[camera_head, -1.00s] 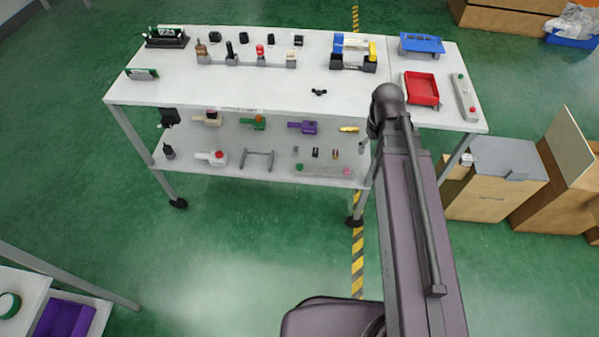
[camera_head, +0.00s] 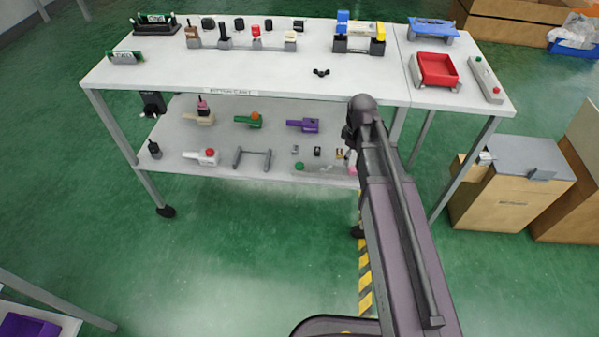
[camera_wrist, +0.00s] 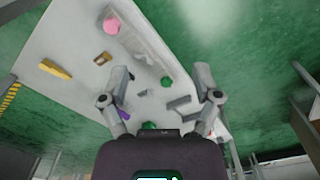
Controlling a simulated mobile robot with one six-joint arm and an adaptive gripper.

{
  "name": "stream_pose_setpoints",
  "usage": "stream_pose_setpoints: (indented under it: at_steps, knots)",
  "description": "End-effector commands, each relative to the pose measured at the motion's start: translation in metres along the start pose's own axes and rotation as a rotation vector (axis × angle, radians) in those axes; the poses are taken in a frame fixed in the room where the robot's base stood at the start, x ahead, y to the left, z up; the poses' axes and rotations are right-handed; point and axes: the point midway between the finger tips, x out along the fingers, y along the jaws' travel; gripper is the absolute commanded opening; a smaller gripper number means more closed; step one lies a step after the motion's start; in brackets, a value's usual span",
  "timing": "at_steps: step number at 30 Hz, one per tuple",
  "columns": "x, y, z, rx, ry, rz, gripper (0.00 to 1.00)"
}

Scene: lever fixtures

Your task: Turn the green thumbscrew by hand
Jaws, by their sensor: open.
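A round green knob (camera_head: 299,166) sits at the left end of a pale bar on the lower shelf. It also shows in the wrist view (camera_wrist: 166,83), with a pink knob (camera_wrist: 112,25) at the bar's other end. A green fixture with an orange top (camera_head: 248,120) stands further back on that shelf. I cannot tell for sure which green part is the thumbscrew. My gripper (camera_wrist: 162,78) is open and empty. In the wrist view the green knob appears between its fingertips, apart from them.
On the shelf are a purple fixture (camera_head: 303,125), a white one with a red knob (camera_head: 202,157) and a grey handle (camera_head: 252,158). The tabletop (camera_head: 270,75) overhangs the shelf and table legs stand at its corners. Cabinets (camera_head: 510,180) stand right; open floor lies in front.

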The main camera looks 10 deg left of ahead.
Motion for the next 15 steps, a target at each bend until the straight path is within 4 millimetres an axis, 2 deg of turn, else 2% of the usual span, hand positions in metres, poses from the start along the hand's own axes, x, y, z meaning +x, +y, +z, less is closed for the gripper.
stream_pose_setpoints:
  at_steps: [1,6,13,15]
  knots:
    - [0.018,0.002,-0.005,-0.027,0.001,0.001,0.81]
    - [0.043,0.004,-0.018,-0.118,0.002,0.002,0.81]
    - [0.072,0.006,-0.032,-0.224,0.004,0.004,0.81]
    - [0.070,0.008,-0.044,-0.298,0.004,0.003,0.81]
